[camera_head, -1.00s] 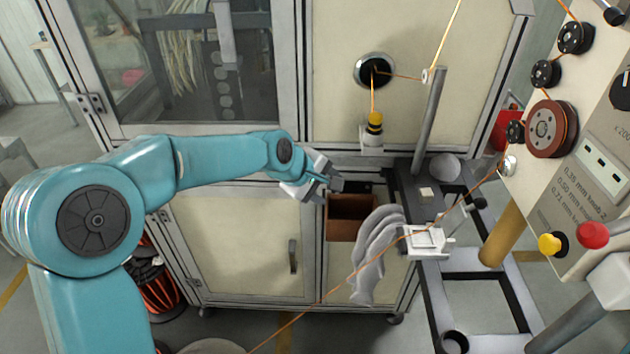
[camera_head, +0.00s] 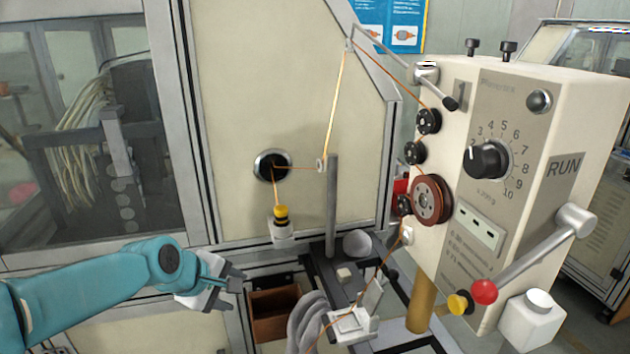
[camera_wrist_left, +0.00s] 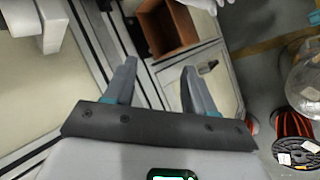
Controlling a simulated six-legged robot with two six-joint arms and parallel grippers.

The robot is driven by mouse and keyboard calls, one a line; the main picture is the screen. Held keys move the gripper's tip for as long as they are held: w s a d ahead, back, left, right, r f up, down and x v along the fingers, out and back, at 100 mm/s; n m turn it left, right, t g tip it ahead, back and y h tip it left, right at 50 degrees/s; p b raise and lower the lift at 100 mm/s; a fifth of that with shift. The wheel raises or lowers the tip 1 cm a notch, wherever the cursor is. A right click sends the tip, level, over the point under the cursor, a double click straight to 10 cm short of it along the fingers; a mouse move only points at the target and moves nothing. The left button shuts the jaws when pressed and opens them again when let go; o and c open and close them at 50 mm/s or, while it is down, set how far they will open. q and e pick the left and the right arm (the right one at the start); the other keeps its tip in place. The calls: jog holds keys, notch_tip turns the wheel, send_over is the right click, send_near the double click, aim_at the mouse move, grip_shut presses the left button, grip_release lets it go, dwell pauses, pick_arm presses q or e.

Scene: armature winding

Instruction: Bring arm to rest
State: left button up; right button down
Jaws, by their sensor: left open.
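My left arm comes in from the lower left of the head view, in teal. Its gripper (camera_head: 236,282) is in front of the machine's front panel, left of a brown open box (camera_head: 277,314). In the left wrist view the two fingers of my left gripper (camera_wrist_left: 160,88) stand apart with nothing between them. The brown box also shows beyond the fingertips in the wrist view (camera_wrist_left: 166,27). The gripper does not touch the box in the wrist view. My right gripper is in neither view.
A tension unit (camera_head: 490,190) with dial, pulleys, lever and red knob stands at the right. Orange wire runs from it past a post (camera_head: 332,205) and down to a white clamp block (camera_head: 350,326). A wire spool (camera_wrist_left: 308,150) stands on the floor.

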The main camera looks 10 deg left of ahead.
pick_arm(q)
jog(key=s+d+f+g, duration=0.2)
jog(key=s+f, duration=0.1)
jog(key=f, duration=0.5)
jog(key=s+d+f+m+g, duration=0.1)
jog(key=s+d+f+g, duration=0.15)
jog(key=f, duration=0.55)
jog(key=s+d+f+g, duration=0.1)
jog(key=s+f, duration=0.3)
jog(key=f, duration=0.4)
jog(key=s+d+f+m, duration=0.2)
jog(key=s+f+m, duration=0.3)
jog(key=s, duration=0.3)
jog(key=s+d+f+m+g+h, duration=0.1)
jog(key=s+d+f+m, duration=0.2)
jog(key=s+f+m, duration=0.2)
jog(key=s+f, duration=0.2)
jog(key=s, duration=0.2)
jog(key=shift+s+d+m, duration=0.15)
jog(key=shift+d+m, duration=0.1)
jog(key=shift+m, duration=0.15)
